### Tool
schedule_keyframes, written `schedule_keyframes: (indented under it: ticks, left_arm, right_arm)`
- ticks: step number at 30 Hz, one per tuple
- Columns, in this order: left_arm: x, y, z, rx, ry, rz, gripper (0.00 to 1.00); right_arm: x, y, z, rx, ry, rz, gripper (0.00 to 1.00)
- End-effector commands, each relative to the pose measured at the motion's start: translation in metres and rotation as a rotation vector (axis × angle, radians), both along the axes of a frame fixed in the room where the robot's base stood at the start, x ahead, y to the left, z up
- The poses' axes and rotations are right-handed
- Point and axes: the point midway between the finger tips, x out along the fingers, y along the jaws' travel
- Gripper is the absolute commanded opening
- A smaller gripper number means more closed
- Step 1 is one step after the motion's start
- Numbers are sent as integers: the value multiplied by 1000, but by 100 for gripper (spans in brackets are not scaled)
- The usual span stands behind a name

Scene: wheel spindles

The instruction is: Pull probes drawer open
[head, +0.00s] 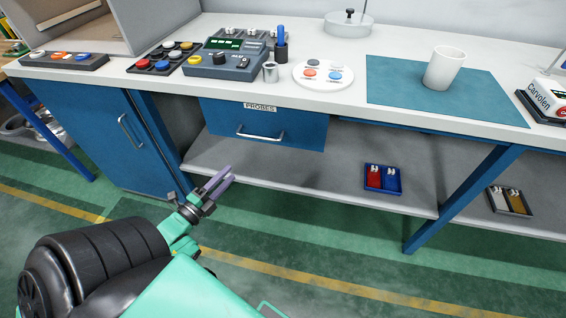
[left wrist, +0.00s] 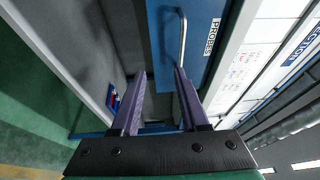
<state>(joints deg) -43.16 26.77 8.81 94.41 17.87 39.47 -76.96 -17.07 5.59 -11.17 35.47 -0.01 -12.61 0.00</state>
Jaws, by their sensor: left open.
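The probes drawer (head: 290,128) is a blue drawer under the white bench top, with a label reading PROBES and a silver bar handle (head: 260,136). It looks shut. My left gripper (head: 222,182) has purple fingers and is below and left of the handle, apart from it, in front of the lower shelf. In the left wrist view the two fingers (left wrist: 160,75) are spread with nothing between them. The handle (left wrist: 182,38) stands there just beyond the right fingertip, on the blue drawer front (left wrist: 205,25). My right gripper does not show.
The white bench top (head: 215,86) carries a control box (head: 225,62), a round tray (head: 323,75) and a white cup (head: 444,68) on a teal mat. A blue cabinet (head: 90,130) stands left of the drawer. The lower shelf (head: 300,170) holds a small blue tray (head: 383,180).

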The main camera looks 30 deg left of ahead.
Motion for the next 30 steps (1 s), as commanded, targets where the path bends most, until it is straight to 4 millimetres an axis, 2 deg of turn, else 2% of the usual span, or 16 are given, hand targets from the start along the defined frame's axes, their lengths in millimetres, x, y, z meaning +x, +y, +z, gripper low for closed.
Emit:
schedule_keyframes:
  ticks: [1, 4, 8, 11, 18, 21, 25, 30]
  left_arm:
    - [2, -3, 11, 58, -64, -19, 45]
    - [8, -6, 33, 104, -121, -28, 45]
    - [29, -8, 40, 103, -123, -27, 45]
    - [55, -9, 44, 102, -123, -28, 45]
    - [118, -13, 53, 101, -120, -26, 45]
    - [136, -14, 55, 100, -117, -25, 45]
    - [146, -15, 57, 100, -113, -25, 45]
    - [148, -15, 57, 101, -112, -25, 45]
  right_arm:
    - [1, -4, -13, -6, -1, 0, 50]
    - [1, -4, -9, -6, -1, -1, 50]
    - [-1, 14, -8, 19, 1, -2, 50]
    - [-2, 24, -9, 33, 3, 0, 50]
    - [-2, 18, -13, 24, 3, 2, 50]
    - [-2, 15, -14, 20, 2, 1, 50]
    - [-2, 14, -15, 19, 2, -2, 50]
    - [-2, 13, -15, 17, 2, -2, 50]
